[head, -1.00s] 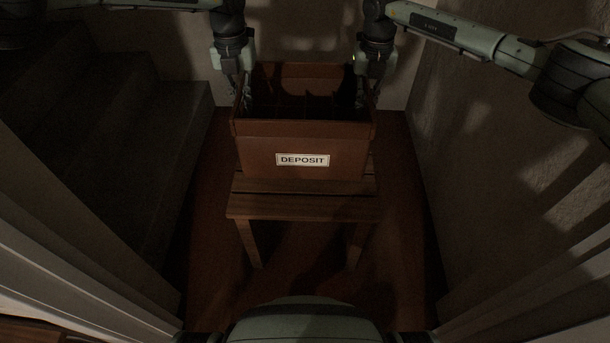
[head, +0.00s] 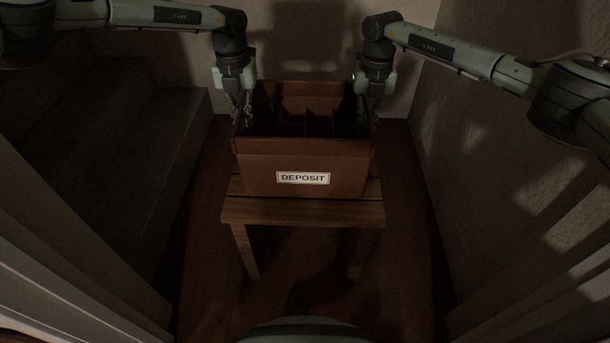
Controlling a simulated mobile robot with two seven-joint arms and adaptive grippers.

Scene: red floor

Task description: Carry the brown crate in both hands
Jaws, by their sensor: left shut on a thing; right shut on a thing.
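The brown crate (head: 260,174) with a "DEPOSIT" label (head: 303,178) on its front is upright over a wooden stool (head: 300,212) in the middle of the head view. Dividers show inside it. My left gripper (head: 242,112) is shut on the crate's left side wall. My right gripper (head: 367,110) is shut on its right side wall, with its fingertips mostly in shadow. I cannot tell whether the crate's underside touches the stool or hangs just above it.
Steps (head: 110,170) rise on the left. A rough wall (head: 490,170) stands close on the right, and another wall closes off the back. A narrow strip of red floor (head: 408,220) is clear around the stool.

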